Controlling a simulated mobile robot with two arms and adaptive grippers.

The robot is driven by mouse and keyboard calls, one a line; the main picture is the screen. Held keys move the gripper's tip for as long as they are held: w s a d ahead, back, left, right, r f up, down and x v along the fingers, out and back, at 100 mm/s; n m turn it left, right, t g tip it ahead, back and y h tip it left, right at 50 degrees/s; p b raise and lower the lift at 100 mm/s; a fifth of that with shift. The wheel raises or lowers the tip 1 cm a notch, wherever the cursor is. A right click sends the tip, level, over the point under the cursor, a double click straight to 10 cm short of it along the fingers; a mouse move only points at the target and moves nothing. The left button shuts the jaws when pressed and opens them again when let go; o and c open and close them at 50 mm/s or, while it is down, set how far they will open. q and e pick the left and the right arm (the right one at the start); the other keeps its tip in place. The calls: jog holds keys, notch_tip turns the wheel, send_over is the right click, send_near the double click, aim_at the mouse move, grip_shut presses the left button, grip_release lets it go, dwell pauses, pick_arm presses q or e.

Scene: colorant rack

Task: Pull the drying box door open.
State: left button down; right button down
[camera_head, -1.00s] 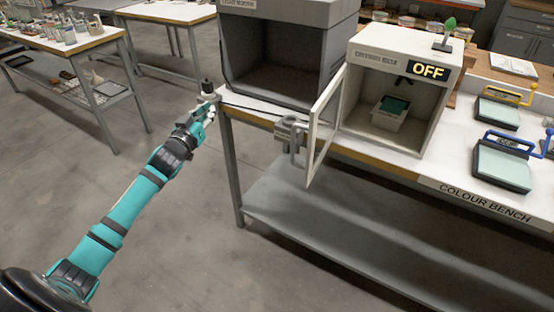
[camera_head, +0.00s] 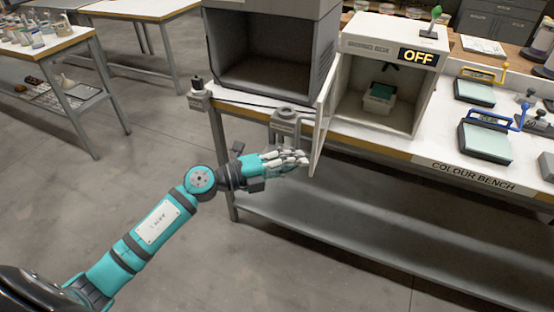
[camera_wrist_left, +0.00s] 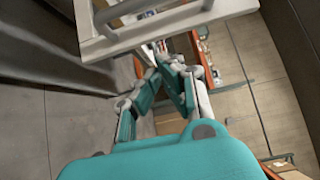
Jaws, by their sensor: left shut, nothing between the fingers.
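The drying box (camera_head: 398,42) is a white box with an "OFF" sign, standing on the bench. Its door (camera_head: 323,120) stands open, sticking out from the left side of the opening and seen nearly edge-on. My left gripper (camera_head: 300,160) is at the outer left side of the door, close to its lower front edge. Whether it touches the door is unclear. My right gripper is out of view.
A grey cabinet (camera_head: 270,50) stands left of the box. A grey ring-shaped holder (camera_head: 286,118) juts from the bench front beside the door. A small tray (camera_head: 379,98) is inside the box. Floor in front of the bench is clear.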

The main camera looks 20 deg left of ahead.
pick_arm(q)
jog(key=x, duration=0.3)
jog(key=shift+w+d+r+p, duration=0.15)
jog(key=shift+w+d+p, duration=0.1)
jog(key=shift+d+p, duration=0.1)
jog(key=a, duration=0.1)
jog(key=w+a, duration=0.1)
jog(key=a, duration=0.1)
jog(key=shift+a, duration=0.3)
jog(key=shift+w+a, duration=0.1)
jog(key=shift+a, duration=0.25)
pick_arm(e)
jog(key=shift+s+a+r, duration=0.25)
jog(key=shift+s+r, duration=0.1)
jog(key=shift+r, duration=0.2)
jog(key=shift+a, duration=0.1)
